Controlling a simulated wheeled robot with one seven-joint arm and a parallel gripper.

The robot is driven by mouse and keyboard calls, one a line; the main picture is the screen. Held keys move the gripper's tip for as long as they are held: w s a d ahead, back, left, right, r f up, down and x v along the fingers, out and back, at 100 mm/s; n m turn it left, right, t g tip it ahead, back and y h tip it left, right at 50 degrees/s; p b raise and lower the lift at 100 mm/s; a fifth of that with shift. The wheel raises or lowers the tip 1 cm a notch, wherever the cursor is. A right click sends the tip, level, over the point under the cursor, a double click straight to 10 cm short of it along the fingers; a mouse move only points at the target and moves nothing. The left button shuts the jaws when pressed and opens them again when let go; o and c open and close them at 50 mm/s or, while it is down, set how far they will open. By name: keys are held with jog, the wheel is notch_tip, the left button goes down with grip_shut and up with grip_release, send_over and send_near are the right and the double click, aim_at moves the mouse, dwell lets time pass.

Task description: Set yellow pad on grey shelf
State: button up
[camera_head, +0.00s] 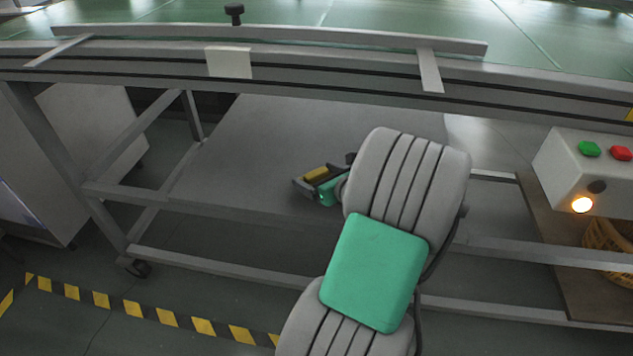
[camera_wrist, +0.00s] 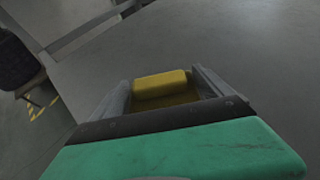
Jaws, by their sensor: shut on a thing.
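The yellow pad (camera_head: 316,173) is a small block between the fingers of my gripper (camera_head: 308,182). In the wrist view the pad (camera_wrist: 161,84) sits between the two grey fingers (camera_wrist: 160,92), and my gripper is shut on it. The grey shelf (camera_head: 255,140) is a broad flat plate under the conveyor, and my gripper with the pad is over its right part near the front edge. The shelf surface (camera_wrist: 240,50) also fills much of the wrist view. I cannot tell whether the pad touches the shelf.
The green conveyor belt (camera_head: 300,15) and its rails run above the shelf. A frame leg (camera_head: 60,160) stands at the left. A control box (camera_head: 590,170) with green and red buttons is at the right. The visible shelf left of my gripper is bare.

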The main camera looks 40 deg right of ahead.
jog(key=o, duration=1.1)
jog(key=shift+s+r, duration=0.2)
jog(key=p+v, duration=0.4)
jog(key=v, duration=0.7)
jog(key=shift+w+r+p, duration=0.1)
jog(key=shift+p, duration=0.25)
jog(key=shift+s+a, duration=0.15)
jog(key=shift+s, duration=0.25)
jog(key=w+a+n+g+y, duration=0.1)
jog(key=a+n, duration=0.1)
jog(key=w+a+f+n+g+y, duration=0.1)
jog(key=a+n, duration=0.2)
jog(key=w+a+f+n+y, duration=0.1)
jog(key=w+a+n, duration=0.1)
jog(key=a, duration=0.1)
jog(key=shift+w+f+n+g, duration=0.1)
jog(key=shift+f+n+g, duration=0.05)
jog(key=shift+n+g, duration=0.25)
jog(key=a+f+n+g+y, duration=0.2)
jog(key=a+n+g, duration=0.2)
jog(key=a+n, duration=0.55)
jog(key=s+a+r+n+g+h, duration=0.1)
jog(key=a+n, duration=0.4)
jog(key=n, duration=0.5)
jog(key=s+a+r+n+g+h, duration=0.2)
jog(key=a+n, duration=0.4)
jog(key=n, duration=0.4)
jog(key=shift+s+a+r+g, duration=0.35)
jog(key=shift+s+r+g, duration=0.45)
jog(key=shift+s+r, duration=0.25)
